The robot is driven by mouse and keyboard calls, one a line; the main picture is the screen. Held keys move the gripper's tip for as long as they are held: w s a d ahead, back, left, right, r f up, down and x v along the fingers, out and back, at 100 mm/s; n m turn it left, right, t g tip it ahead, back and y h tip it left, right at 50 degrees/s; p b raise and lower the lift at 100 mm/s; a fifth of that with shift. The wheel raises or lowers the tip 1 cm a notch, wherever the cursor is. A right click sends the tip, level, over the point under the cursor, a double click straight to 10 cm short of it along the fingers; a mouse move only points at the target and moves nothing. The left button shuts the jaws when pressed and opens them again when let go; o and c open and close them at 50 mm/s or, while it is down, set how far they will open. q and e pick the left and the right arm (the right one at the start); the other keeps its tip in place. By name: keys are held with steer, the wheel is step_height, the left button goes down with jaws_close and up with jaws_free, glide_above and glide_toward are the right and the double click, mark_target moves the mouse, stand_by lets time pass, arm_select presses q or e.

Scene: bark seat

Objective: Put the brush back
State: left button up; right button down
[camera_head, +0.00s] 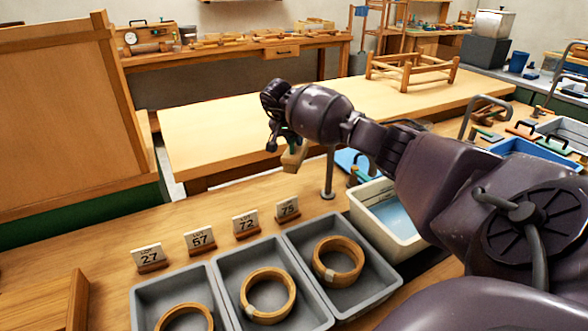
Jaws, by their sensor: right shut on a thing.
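My right arm reaches in from the lower right. My right gripper (279,137) is above the near bench, in front of the long table. It is shut on a small wooden block-like piece with a green part, which looks like the brush (293,158). The brush hangs tilted below the gripper, apart from the bench. The gripper hides part of it. My left gripper is not in view.
Green-handled tools (553,141) lie at the right. A wooden frame (412,70) rests on the table.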

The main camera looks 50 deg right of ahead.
mark_target(295, 153)
step_height(295, 153, down, 5)
steer(key=shift+f, duration=0.1)
steer(key=shift+f+b, duration=0.3)
steer(key=shift+f, duration=0.2)
step_height(295, 153, down, 4)
steer(key=shift+b, duration=0.3)
steer(key=shift+r, duration=0.15)
steer(key=c, duration=1.1)
jaws_free()
steer(key=shift+f, duration=0.2)
